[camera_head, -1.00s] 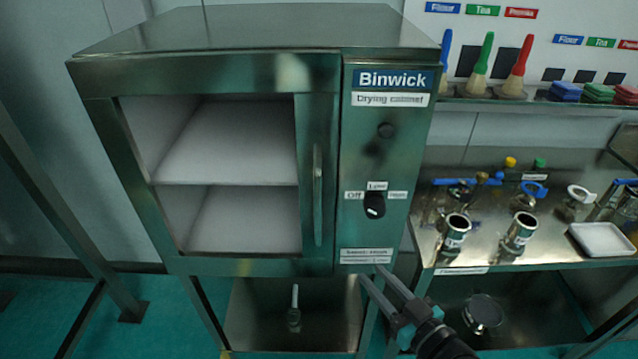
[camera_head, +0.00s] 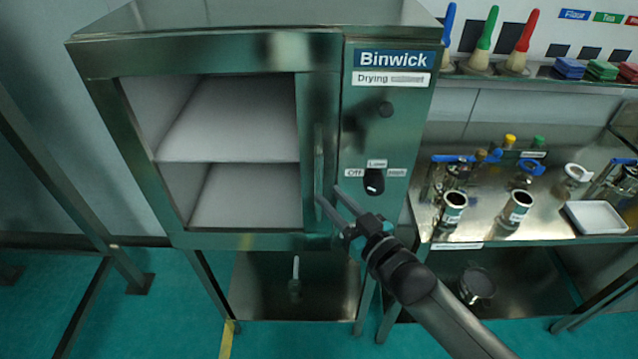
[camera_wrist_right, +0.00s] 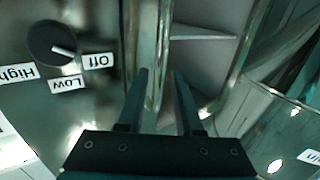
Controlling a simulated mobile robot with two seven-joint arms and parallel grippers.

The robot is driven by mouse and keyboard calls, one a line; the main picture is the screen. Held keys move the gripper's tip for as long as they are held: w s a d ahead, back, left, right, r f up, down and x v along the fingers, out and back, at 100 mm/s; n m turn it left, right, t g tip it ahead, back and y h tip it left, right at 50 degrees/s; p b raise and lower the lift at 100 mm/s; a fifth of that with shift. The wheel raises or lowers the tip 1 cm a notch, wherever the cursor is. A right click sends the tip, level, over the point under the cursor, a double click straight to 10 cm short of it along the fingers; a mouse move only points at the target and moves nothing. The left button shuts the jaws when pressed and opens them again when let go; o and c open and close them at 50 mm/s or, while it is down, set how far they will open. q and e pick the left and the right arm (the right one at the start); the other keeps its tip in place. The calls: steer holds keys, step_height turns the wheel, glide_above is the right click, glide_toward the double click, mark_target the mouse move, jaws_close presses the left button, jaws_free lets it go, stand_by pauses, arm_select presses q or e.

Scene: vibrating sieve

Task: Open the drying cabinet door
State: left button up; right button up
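The drying cabinet (camera_head: 205,52) stands at the left of the head view. Its windowed door (camera_head: 235,241) looks shut, with two pale shelf levels showing behind the window. The upright bar handle (camera_head: 319,158) is on the door's right side. My right gripper (camera_head: 328,193) is open, with its fingertips at the handle's lower part. In the right wrist view, the open fingers (camera_wrist_right: 160,75) point up the picture, and a shiny upright bar, likely the handle (camera_wrist_right: 160,40), shows between or just beyond them. I cannot tell if they touch it. My left gripper is not in view.
The control panel with its black knob (camera_head: 374,181) is right of the handle; the knob also shows in the right wrist view (camera_wrist_right: 52,43). A steel bench (camera_head: 480,231) with metal cups and a white tray (camera_head: 596,217) stands to the right.

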mark_target(321, 187)
steer(key=shift+x, duration=2.6)
jaws_close()
